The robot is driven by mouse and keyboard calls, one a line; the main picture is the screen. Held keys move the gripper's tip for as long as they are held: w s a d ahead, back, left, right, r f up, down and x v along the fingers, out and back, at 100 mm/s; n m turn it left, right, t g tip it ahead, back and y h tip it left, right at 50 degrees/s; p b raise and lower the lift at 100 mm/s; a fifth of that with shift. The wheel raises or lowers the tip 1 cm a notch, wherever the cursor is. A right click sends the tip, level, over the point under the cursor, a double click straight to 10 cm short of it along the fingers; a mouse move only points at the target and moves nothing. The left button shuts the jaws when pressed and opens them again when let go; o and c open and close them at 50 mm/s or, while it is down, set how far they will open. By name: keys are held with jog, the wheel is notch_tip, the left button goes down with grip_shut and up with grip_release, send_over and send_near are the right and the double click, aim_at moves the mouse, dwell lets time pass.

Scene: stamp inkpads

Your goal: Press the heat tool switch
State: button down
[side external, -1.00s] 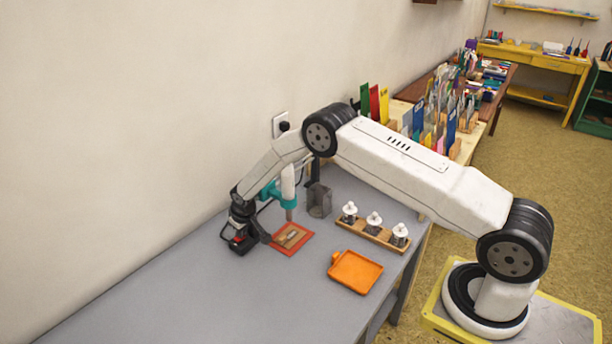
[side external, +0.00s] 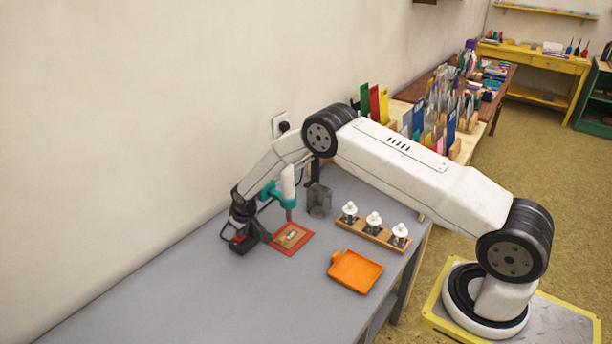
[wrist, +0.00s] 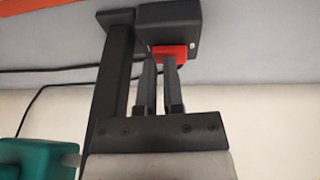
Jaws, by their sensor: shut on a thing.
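The red switch (wrist: 170,50) sits on the dark box (wrist: 168,24) of the heat tool stand; it also shows in the side view (side external: 238,239). My gripper (wrist: 159,68) is at the switch, its two dark fingertips close together against it. A narrow gap shows between the fingers; exact contact is partly hidden. In the side view my gripper (side external: 237,226) points down at the stand. The teal and white heat tool (side external: 288,182) stands upright, nozzle down, over a brown card (side external: 291,236) on a red-orange mat (side external: 278,247).
A dark stand post (wrist: 112,80) rises close beside my fingers. A dark grey cup (side external: 319,200), a wooden rack (side external: 361,231) with white-topped jars (side external: 374,220) and an orange tray (side external: 355,272) stand to the right. The grey table (side external: 190,300) is clear in front.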

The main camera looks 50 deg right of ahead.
jog(key=shift+s+d+f, duration=0.2)
jog(key=shift+d+f, duration=0.05)
jog(key=shift+f, duration=0.3)
dwell(0.4)
jog(key=shift+a, duration=0.85)
jog(key=r, duration=0.5)
jog(key=shift+w+d+r, duration=0.1)
jog(key=shift+w+r, duration=0.05)
jog(key=shift+w, duration=0.15)
jog(key=v, duration=0.9)
jog(key=shift+d+r, duration=0.35)
jog(key=shift+d, duration=0.25)
jog(key=shift+s, duration=0.1)
jog(key=shift+s+a+r, duration=0.1)
jog(key=shift+a, duration=0.35)
jog(key=shift+s+a+r, duration=0.1)
jog(key=shift+s+a, duration=0.05)
jog(key=shift+a, duration=0.3)
